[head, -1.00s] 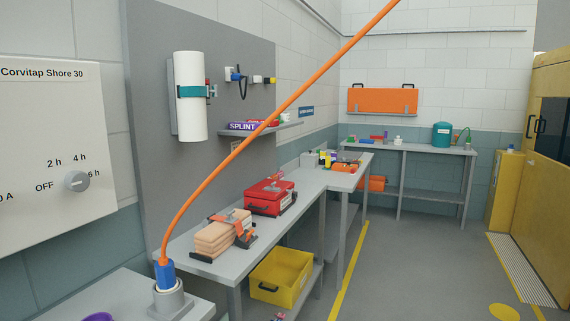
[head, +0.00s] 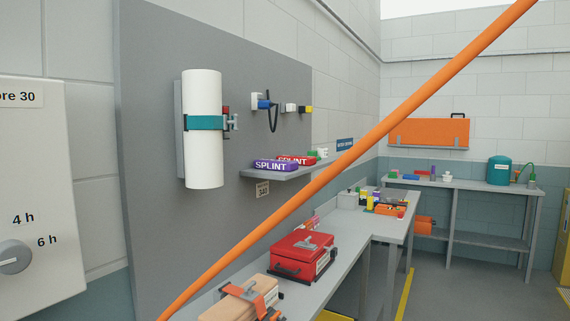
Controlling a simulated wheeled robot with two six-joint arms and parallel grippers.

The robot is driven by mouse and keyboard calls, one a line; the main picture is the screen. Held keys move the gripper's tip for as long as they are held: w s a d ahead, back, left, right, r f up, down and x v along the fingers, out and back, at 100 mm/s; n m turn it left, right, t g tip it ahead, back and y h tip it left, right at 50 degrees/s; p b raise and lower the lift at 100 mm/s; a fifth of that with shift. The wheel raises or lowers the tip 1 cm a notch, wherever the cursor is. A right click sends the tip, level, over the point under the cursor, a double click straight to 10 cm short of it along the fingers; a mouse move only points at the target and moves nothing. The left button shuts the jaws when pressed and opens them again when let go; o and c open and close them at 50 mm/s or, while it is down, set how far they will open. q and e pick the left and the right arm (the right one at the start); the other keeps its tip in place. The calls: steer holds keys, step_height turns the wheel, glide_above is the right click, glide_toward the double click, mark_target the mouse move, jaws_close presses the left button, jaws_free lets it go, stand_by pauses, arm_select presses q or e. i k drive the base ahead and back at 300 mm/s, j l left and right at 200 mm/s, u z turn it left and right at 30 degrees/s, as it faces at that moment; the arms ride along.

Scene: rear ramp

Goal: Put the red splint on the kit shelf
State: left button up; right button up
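A red splint (head: 296,160) with white lettering lies on a small grey wall shelf (head: 290,172), behind a purple splint (head: 274,166) that partly hides it. I cannot tell from the picture whether this shelf is the kit shelf. Neither of my grippers shows in the head view.
An orange cable (head: 400,115) runs diagonally across the view, in front of the bench. A red case (head: 301,252) and a strapped tan bundle (head: 245,298) sit on the bench below the shelf. A white cylinder (head: 203,130) hangs on the grey panel. A far bench (head: 462,185) holds small items.

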mark_target(337, 239)
steer(key=i+l, duration=0.3)
steer(key=i+l+u, duration=0.1)
steer(key=i+l, duration=0.2)
steer(key=l, duration=0.2)
steer(key=i+l, duration=0.3)
steer(key=l, duration=0.15)
steer(key=i+l+u, duration=0.1)
steer(key=i+l, duration=0.15)
steer(key=l, duration=0.2)
